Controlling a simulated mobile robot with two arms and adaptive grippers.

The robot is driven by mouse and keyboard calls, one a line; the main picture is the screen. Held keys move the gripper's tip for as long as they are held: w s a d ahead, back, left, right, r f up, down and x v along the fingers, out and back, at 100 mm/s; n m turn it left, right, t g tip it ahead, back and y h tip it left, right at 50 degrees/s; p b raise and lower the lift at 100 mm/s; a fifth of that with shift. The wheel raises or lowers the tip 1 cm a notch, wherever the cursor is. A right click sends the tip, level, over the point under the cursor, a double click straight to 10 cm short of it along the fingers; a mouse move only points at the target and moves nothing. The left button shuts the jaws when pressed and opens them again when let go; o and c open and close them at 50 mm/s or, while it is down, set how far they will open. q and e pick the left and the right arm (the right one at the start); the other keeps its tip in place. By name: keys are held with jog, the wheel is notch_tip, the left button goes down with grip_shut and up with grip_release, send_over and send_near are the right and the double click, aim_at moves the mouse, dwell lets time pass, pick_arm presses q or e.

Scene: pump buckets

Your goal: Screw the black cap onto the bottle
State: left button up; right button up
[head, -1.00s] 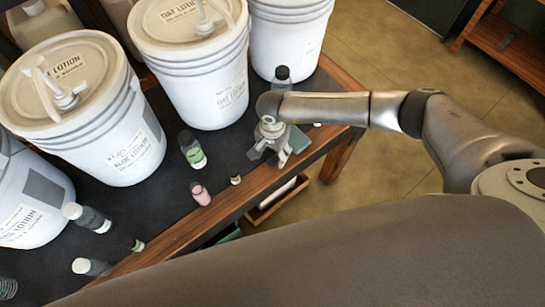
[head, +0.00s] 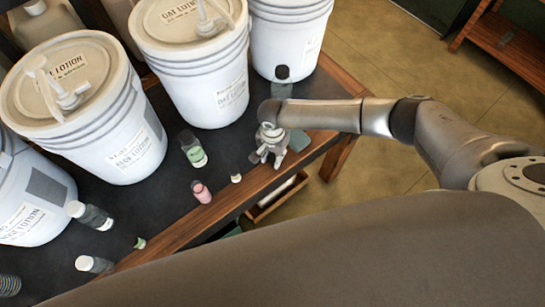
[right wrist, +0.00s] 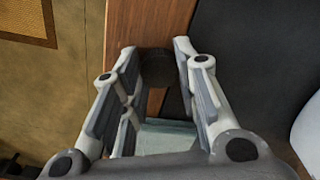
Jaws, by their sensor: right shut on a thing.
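My right gripper (head: 266,161) is low over the front edge of the table, pointing down. In the right wrist view its fingers (right wrist: 158,62) are closed in on a dark round ribbed thing, which looks like the black cap (right wrist: 157,68). In the head view the gripper hides the cap. Left of it stand a clear bottle with green contents (head: 194,150) and a smaller pink bottle (head: 201,192). My left gripper is not in view.
Large white pump buckets (head: 205,75) fill the back of the dark tabletop (head: 165,205). A dark-capped bottle (head: 281,88) stands behind my right arm. A tiny bottle (head: 236,178) stands near the wooden edge.

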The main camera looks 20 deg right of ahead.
jog(key=shift+r, duration=0.1)
dwell(0.3)
jog(key=shift+r+b, duration=0.65)
jog(key=shift+r, duration=0.1)
jog(key=s+r+b, duration=0.5)
jog(key=s+r, duration=0.6)
jog(key=s, duration=0.3)
jog(key=shift+a+r, duration=0.2)
jog(key=w+d+r+n, duration=0.3)
jog(key=r+n, duration=0.1)
jog(key=r, duration=0.1)
jog(key=w+d+r+n, duration=0.2)
jog(key=d+r+n, duration=0.1)
jog(key=r, duration=0.3)
jog(key=shift+w+r+n, duration=0.25)
jog(key=shift+w+n, duration=0.15)
jog(key=shift+n, duration=0.5)
